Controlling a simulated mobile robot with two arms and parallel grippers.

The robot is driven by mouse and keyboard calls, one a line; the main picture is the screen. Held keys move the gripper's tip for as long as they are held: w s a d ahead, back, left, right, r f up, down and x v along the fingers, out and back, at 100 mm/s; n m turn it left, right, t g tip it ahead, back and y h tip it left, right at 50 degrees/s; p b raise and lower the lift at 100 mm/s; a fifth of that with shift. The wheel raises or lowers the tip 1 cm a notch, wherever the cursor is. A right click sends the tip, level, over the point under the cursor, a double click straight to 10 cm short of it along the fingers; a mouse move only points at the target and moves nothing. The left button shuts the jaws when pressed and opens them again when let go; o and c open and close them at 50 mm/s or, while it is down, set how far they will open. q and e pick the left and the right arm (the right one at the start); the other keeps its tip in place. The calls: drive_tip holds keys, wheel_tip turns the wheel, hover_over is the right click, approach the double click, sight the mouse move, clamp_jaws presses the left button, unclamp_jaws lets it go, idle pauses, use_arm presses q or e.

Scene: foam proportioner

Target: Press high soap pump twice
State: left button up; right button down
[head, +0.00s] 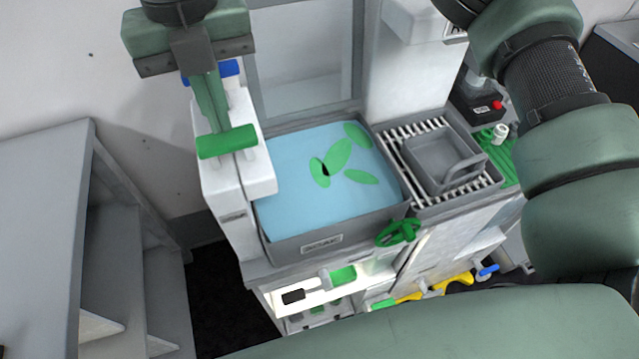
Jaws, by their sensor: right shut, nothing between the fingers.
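A white soap dispenser (236,182) stands at the left side of the sink. A green bar-shaped pump handle (227,140) sits on its front part, and a blue handle (229,68) is partly hidden further back. I cannot tell which is the high pump. My right gripper (211,122) points down over the dispenser, its fingers shut and empty. Its tips are just above or behind the green handle; I cannot tell whether they touch it. My left gripper is not in view.
A basin of blue water (290,193) with green leaf shapes is right of the dispenser. A grey shelf unit (45,190) stands at left.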

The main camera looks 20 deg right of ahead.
wheel_tip(320, 180, up, 6)
drive_tip(key=p, duration=0.3)
idle(0.3)
drive_tip(key=shift+r, duration=0.1)
